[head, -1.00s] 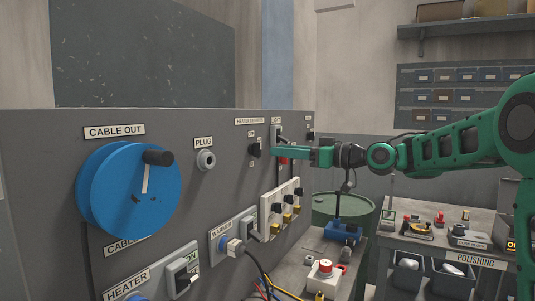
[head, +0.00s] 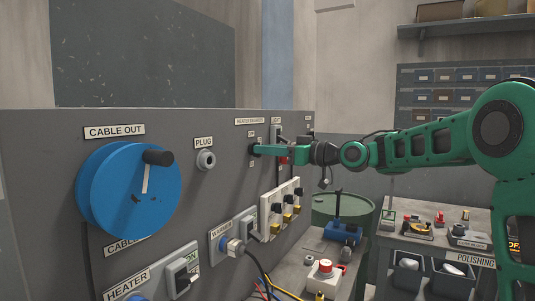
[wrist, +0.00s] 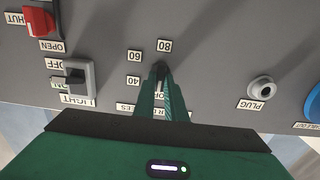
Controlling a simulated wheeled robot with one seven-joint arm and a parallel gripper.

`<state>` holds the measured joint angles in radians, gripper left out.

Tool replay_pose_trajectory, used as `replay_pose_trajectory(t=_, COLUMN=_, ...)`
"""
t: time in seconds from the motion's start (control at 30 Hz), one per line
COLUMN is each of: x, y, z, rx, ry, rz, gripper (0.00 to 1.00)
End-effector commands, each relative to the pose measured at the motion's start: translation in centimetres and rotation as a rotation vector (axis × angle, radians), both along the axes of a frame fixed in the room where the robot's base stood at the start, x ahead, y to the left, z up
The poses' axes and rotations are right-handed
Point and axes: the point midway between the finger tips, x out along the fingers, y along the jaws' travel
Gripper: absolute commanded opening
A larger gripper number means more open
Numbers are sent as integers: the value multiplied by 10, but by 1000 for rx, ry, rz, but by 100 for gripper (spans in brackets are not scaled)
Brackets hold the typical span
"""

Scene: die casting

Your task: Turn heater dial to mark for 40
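The heater dial (wrist: 160,69) is a small dark knob on the grey panel. In the wrist view, upside-down labels 80 (wrist: 165,46), 60 (wrist: 134,56) and 40 (wrist: 133,80) stand around it. My gripper (wrist: 163,80) has its two green fingertips at the dial, one on each side, with a narrow dark gap between them. Whether they press on it cannot be told. The fingers hide most of the knob, so its pointing direction is unclear. In the head view my gripper (head: 264,149) reaches the panel from the right and covers much of the dial.
On the panel near the dial are a light switch (wrist: 76,76), a red-handled switch (wrist: 37,20) and a plug socket (wrist: 262,88). White switch blocks (head: 280,204) stick out below my gripper. A blue cable reel (head: 110,190) is at the left.

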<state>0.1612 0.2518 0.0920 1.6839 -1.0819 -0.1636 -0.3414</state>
Motion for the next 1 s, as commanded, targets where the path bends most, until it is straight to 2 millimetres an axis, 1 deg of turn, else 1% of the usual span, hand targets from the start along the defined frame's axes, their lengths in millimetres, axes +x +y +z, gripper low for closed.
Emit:
replay_pose_trajectory(t=0.03, x=1, y=-8, z=0, rx=0, ry=0, rz=-3, gripper=0)
replay_pose_trajectory(t=0.13, x=0, y=-2, z=0, rx=2, ry=3, rz=-1, gripper=0)
replay_pose_trajectory(t=0.27, x=0, y=-1, z=0, rx=12, ry=18, rz=-1, gripper=0)
replay_pose_trajectory(t=0.47, x=1, y=0, z=0, rx=62, ry=92, rz=-1, gripper=0)
replay_pose_trajectory(t=0.67, x=2, y=0, z=0, rx=150, ry=223, rz=0, gripper=0)
replay_pose_trajectory(t=1.0, x=3, y=-1, z=0, rx=328, ry=491, rz=0, gripper=0)
